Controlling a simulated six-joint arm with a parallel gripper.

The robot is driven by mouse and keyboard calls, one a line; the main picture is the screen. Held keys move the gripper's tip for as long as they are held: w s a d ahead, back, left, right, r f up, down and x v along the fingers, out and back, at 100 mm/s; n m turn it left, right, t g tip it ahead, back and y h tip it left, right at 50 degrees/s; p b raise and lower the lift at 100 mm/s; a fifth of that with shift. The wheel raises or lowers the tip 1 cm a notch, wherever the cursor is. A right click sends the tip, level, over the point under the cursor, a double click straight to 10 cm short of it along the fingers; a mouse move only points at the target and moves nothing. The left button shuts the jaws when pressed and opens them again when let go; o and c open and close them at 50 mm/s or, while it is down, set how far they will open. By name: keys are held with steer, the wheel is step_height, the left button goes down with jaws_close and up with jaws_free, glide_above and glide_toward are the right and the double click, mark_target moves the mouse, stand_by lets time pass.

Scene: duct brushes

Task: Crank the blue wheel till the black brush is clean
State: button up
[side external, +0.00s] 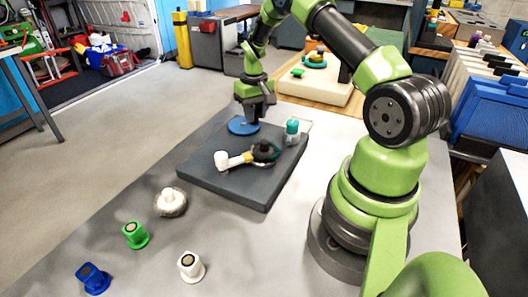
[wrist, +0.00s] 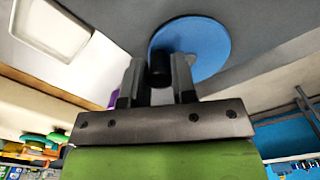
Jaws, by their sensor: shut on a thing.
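The blue wheel (side external: 236,127) lies flat at the far left corner of a dark board (side external: 225,182). It also shows in the wrist view (wrist: 207,40). My gripper (side external: 253,121) points down over the wheel's right side. In the wrist view my gripper (wrist: 159,72) is shut on a black crank knob (wrist: 160,70) at the wheel's rim. A dark, round, bristly head (side external: 265,151), which looks like the black brush, is on the board near its right side. A light rod joins it to a white end piece (side external: 222,160). I cannot tell how clean the bristles are.
A teal-topped piece (side external: 292,129) stands at the board's right edge. A pale round brush (side external: 170,202), a green piece (side external: 135,235), a blue piece (side external: 92,278) and a white piece (side external: 190,266) stand on the grey table in front. The table left of the board is clear.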

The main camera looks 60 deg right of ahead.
steer(key=shift+w+d, duration=0.4)
steer(key=shift+w, duration=0.25)
steer(key=shift+w+d, duration=0.1)
steer(key=shift+w, duration=0.45)
